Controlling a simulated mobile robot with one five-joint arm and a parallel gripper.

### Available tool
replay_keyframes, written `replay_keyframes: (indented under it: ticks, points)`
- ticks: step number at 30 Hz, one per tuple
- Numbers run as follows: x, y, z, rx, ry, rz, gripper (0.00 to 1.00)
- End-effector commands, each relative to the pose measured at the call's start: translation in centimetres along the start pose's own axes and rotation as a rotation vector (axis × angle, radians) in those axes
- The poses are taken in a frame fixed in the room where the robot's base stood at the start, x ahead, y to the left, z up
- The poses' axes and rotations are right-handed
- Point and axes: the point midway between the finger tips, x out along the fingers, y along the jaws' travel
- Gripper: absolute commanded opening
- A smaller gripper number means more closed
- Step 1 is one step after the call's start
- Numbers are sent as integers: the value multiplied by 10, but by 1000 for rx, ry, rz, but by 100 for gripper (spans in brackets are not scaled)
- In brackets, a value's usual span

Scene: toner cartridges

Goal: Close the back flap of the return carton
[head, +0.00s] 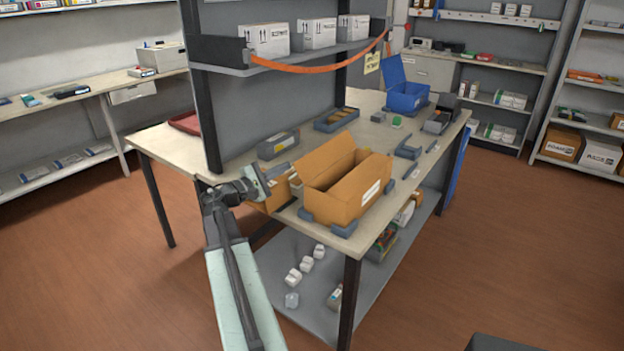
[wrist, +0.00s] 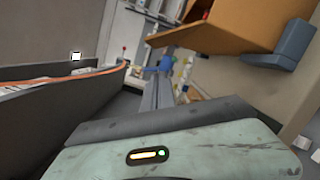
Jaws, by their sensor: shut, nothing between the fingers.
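The return carton (head: 338,204) is a brown box on the near end of the worktable, held between grey corner blocks. Its top is open and the inside is dark. One flap, the back flap (head: 322,158), stands up and leans outward along the far left side. In the wrist view, part of the brown carton (wrist: 225,25) shows at the upper right. My gripper (head: 286,167) is shut and empty, just left of the carton near the raised flap, apart from it as far as I can tell. The narrow fingers (wrist: 160,95) also show in the wrist view.
A grey toner cartridge (head: 278,145) and a grey tray (head: 336,119) lie behind the carton. A blue open bin (head: 406,97) stands farther back. An orange cable (head: 320,68) hangs from the shelf above. Another brown box (head: 270,200) is below my gripper.

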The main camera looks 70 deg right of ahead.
Motion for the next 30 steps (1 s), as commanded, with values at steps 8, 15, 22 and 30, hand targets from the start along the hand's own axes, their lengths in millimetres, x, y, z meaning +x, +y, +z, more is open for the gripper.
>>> replay_keyframes:
  ticks: [8, 15, 22, 30]
  points:
    - [23, 3, 11, -54, -54, 52, 0]
    - [61, 6, 13, -52, -54, 49, 0]
    - [103, 7, 15, -51, -54, 49, 0]
    - [120, 7, 16, -51, -53, 50, 0]
